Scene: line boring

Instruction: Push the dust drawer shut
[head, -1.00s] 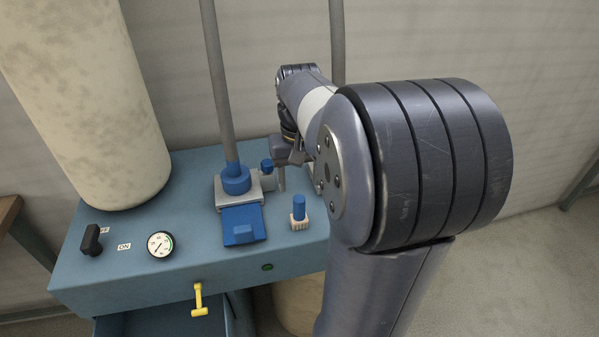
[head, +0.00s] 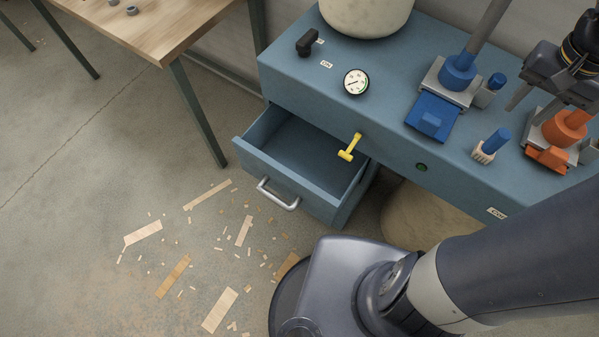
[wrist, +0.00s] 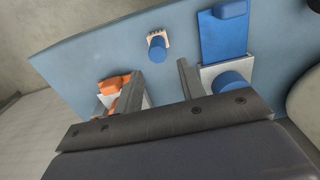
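The dust drawer (head: 330,207) is a blue open-topped box pulled out from the left front of the blue cabinet in the head view. Its inside looks empty. A silver bar handle (head: 278,196) is on its front. My gripper (wrist: 158,78) is open in the wrist view, its two fingers apart with nothing between them. In the head view it is at the far right, above the cabinet top near the blue and orange fittings, well away from the drawer.
A yellow T-handle (head: 349,149) sticks out from the cabinet front above the drawer. The cabinet top (head: 385,115) carries a gauge (head: 356,82), a black knob (head: 307,42) and a blue slide gate (head: 433,116). A wooden table (head: 160,25) stands left. Wood scraps (head: 220,310) litter the floor before the drawer.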

